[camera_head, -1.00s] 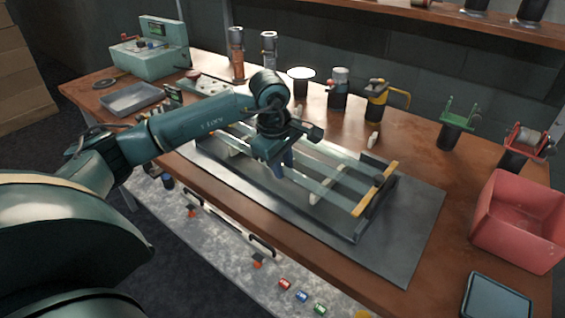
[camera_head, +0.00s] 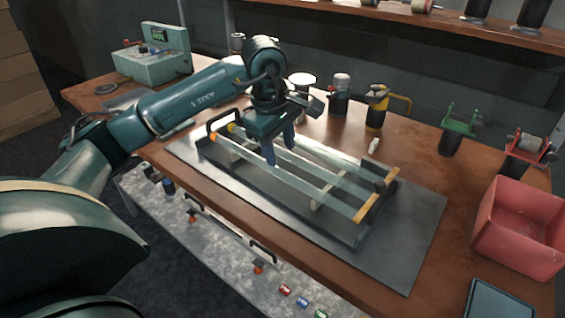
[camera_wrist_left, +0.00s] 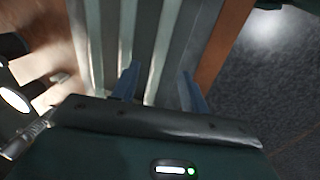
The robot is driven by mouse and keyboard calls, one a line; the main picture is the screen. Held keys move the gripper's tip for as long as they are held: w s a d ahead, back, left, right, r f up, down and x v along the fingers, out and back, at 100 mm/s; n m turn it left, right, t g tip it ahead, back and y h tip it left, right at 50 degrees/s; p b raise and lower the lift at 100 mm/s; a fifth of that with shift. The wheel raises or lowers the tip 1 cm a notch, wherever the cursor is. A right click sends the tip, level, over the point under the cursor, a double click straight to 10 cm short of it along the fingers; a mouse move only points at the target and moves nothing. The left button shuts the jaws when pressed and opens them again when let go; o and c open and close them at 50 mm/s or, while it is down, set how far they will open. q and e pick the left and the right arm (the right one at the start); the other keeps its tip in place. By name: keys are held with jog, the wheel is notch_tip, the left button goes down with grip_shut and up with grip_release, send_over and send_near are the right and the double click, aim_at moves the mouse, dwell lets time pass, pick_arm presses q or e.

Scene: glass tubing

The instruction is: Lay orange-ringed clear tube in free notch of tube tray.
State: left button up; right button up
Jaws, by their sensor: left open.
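The tube tray (camera_head: 350,235) is a dark frame on a grey mat, with several clear tubes lying across it. The front clear tube (camera_head: 320,187) shows an orange ring at its left end and runs to the tray's yellow-edged right end. I cannot tell which notch is free. My left gripper (camera_head: 279,150) is open and points down over the tray's middle-left, hiding part of the tubes. In the left wrist view its fingers (camera_wrist_left: 160,86) stand apart with a pale tube strip between them; contact is unclear. My right gripper is not in view.
A red bin (camera_head: 518,225) and a dark tablet (camera_head: 497,299) are at the right. Black jars and coloured holders (camera_head: 455,135) stand along the back. A green-grey machine (camera_head: 153,60) sits at the back left. The grey mat (camera_head: 400,255) has bare room in front.

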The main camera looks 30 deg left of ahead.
pick_arm(q)
jog(key=r, duration=0.2)
jog(key=s+r, duration=0.1)
jog(key=r, duration=0.2)
jog(key=shift+f, duration=0.15)
dwell(0.8)
